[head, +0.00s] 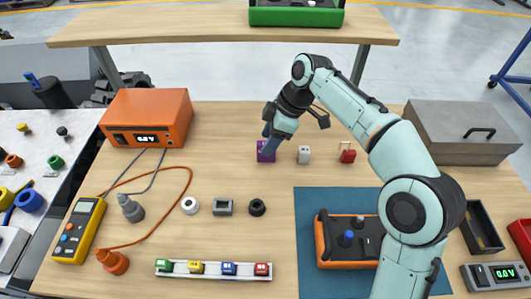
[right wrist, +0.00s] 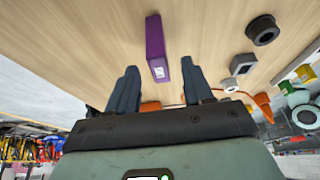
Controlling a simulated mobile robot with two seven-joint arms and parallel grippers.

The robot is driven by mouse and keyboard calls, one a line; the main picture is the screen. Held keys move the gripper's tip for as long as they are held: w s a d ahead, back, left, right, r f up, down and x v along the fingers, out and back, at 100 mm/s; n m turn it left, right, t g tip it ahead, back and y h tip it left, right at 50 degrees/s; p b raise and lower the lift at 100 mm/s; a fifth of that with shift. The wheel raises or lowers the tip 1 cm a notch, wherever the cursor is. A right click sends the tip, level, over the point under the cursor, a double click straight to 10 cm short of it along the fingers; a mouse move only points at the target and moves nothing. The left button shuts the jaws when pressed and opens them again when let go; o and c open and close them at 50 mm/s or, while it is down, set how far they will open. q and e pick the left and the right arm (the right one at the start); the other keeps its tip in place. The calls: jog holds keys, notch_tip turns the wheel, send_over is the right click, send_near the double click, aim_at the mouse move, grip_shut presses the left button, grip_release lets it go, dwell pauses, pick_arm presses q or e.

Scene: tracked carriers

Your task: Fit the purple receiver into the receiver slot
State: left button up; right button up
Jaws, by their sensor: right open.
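The purple receiver (head: 265,151) stands on the wooden table, left of a small white block. It also shows in the right wrist view (right wrist: 155,45), just beyond and between my finger tips. An orange and black carrier (head: 318,245) lies on the blue mat (head: 310,198), with a blue knob and a grey part on top. I cannot tell for sure where the receiver slot is; my right arm covers the carrier's right side. My left gripper is out of view.
A white block (head: 304,154) and a red part (head: 348,153) stand close right of the receiver. An orange power box (head: 160,112) is at left, a grey lidded case (head: 462,140) at right. Rings (head: 190,205) and a row of coloured blocks on a white rail (head: 213,276) lie in front.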

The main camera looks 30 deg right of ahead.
jog(key=shift+b+x, duration=0.3)
jog(key=shift+x, duration=0.95)
jog(key=shift+r, duration=0.1)
grip_shut()
